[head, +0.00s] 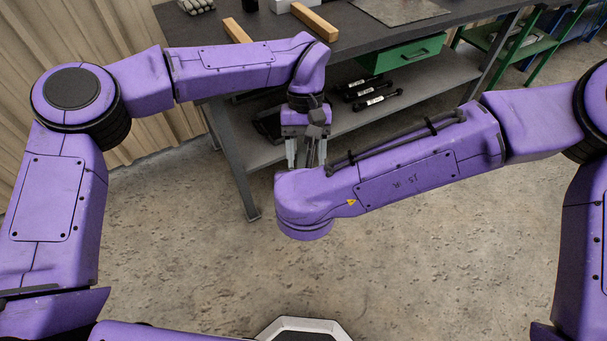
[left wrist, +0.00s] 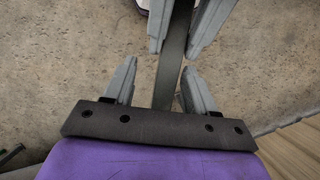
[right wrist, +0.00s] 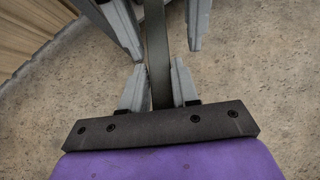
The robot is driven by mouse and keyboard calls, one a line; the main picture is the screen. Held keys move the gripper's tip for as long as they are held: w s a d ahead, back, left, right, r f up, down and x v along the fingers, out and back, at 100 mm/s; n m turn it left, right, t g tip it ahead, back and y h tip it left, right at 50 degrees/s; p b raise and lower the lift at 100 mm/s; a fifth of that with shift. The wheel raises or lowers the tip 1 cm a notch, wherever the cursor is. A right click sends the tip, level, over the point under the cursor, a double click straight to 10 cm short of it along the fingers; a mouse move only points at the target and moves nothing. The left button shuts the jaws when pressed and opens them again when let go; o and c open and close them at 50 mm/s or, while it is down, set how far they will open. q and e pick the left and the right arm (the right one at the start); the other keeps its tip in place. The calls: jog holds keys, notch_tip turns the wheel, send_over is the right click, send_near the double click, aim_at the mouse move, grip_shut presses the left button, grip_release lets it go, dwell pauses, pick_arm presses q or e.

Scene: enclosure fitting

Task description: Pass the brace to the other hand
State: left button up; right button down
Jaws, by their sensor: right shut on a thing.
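The brace is a flat dark grey bar, seen in the left wrist view (left wrist: 178,45) and the right wrist view (right wrist: 156,40). My right gripper (right wrist: 158,66) is shut on it. My left gripper (left wrist: 159,66) is open around the brace, one finger on each side; its right finger in the left wrist view is close to the bar, and a gap shows at the other. The two grippers face each other along the bar. In the head view my left gripper (head: 306,153) points down in front of the bench, and my right gripper is hidden behind my right wrist.
A dark workbench (head: 345,40) with a lower shelf (head: 345,118) stands behind the grippers. It carries wooden blocks (head: 314,20), a metal plate (head: 400,10) and a green drawer (head: 405,52). Black parts (head: 375,98) lie on the shelf. The concrete floor in front is clear.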

aim_at(305, 149)
pick_arm(q)
jog(key=v, duration=0.7)
jog(key=shift+a, duration=0.1)
jog(key=shift+w+a, duration=0.25)
jog(key=shift+w, duration=0.05)
jog(key=w+a+f+n+t+y, duration=0.3)
jog(key=a+f+t+y, duration=0.55)
jog(key=a+f, duration=1.1)
jog(key=s+a+f+t+h, duration=0.1)
jog(key=s+a+f+h, duration=0.1)
jog(key=s+f, duration=0.7)
jog(key=s+a+f+t+h, duration=0.15)
jog(key=s+f, duration=0.45)
jog(key=s, duration=0.6)
jog(key=s+a+n+g+h, duration=0.1)
jog(key=s+a+n+g, duration=0.1)
jog(key=s, duration=0.9)
jog(key=shift+s+a+n+g, duration=0.2)
jog(key=shift+a+n+g, duration=0.1)
jog(key=shift+a+g, duration=0.3)
